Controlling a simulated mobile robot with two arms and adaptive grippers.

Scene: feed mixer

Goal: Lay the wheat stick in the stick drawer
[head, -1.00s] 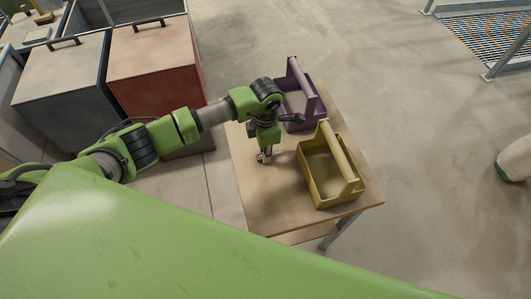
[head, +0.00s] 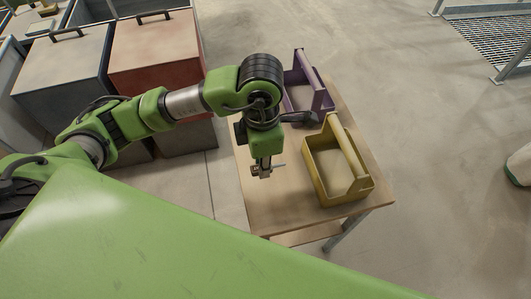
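My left gripper (head: 262,172) points down over the bare left part of the small wooden table (head: 267,215), beside the yellow tote. A small brownish bit and a thin grey piece show at its fingertips. They are too small to tell whether the fingers are open or shut, or whether they hold a wheat stick. I cannot make out a wheat stick anywhere else. No drawer is clearly recognisable as the stick drawer. My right gripper is not in view.
A yellow tote (head: 359,190) and a purple tote (head: 324,97), both with bar handles, stand on the table. A grey box (head: 62,72) and a red box (head: 155,50) with dark handles stand at upper left. Open floor (head: 430,130) lies right of the table.

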